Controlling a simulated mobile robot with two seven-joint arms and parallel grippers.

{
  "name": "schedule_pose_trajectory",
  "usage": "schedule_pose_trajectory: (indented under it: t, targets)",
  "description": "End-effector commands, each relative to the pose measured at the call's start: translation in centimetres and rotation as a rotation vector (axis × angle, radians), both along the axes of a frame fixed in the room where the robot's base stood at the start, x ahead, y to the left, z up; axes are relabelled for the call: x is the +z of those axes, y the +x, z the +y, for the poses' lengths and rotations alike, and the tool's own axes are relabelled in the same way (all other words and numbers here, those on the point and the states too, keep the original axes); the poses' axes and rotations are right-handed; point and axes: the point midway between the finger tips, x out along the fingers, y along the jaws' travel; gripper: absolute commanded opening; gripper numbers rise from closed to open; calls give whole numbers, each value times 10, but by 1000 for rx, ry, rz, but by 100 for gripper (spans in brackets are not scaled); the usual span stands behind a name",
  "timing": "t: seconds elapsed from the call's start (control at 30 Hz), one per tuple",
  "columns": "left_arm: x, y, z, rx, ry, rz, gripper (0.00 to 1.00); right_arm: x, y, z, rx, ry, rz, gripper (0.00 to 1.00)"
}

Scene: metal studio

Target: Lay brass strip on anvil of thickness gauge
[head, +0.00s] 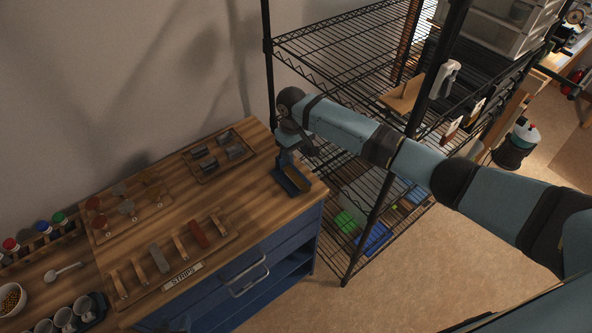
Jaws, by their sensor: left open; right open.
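The thickness gauge (280,178) is a small dark blue stand at the right end of the wooden worktop. A narrow brass-coloured strip (298,179) appears to lie along its base, under the upper part of the gauge; its exact contact with the anvil is too small to tell. My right arm reaches in from the right, and my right gripper (308,148) is just above and beside the gauge. It is open and seems to hold nothing, though its fingers are small and partly merged with the gauge. My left gripper is out of view.
A wooden rack (205,262) labelled STRIPS holds a grey strip (159,259) and a red-brown strip (197,233). Behind it are a tray of discs (135,215) and a tray of grey blocks (204,176). Cups (65,318) stand front left. A black wire shelf (345,45) stands close right.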

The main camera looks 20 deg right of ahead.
Motion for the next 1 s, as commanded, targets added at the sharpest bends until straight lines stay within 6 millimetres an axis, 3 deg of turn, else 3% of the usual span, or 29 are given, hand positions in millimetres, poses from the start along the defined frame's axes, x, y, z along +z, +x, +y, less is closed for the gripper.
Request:
schedule_pose_trajectory:
  t: [0.23,0.37,0.6,0.7,0.87,1.0]
  targets:
    - [0,1,0,0,0,-2,43,9,5,-2,1,2,0,51]
    - [2,4,0,0,0,-7,43,-12,-10,11,16,48,-27,51]
    - [7,10,0,0,-2,-20,43,-87,-81,66,39,275,-224,51]
    - [7,9,-1,0,-1,-19,43,-107,-114,80,20,361,-336,51]
    - [5,6,-1,-1,-2,-14,43,-123,-166,82,-33,449,-526,51]
    - [4,5,-1,0,-2,-11,43,-125,-214,64,-87,466,-698,51]
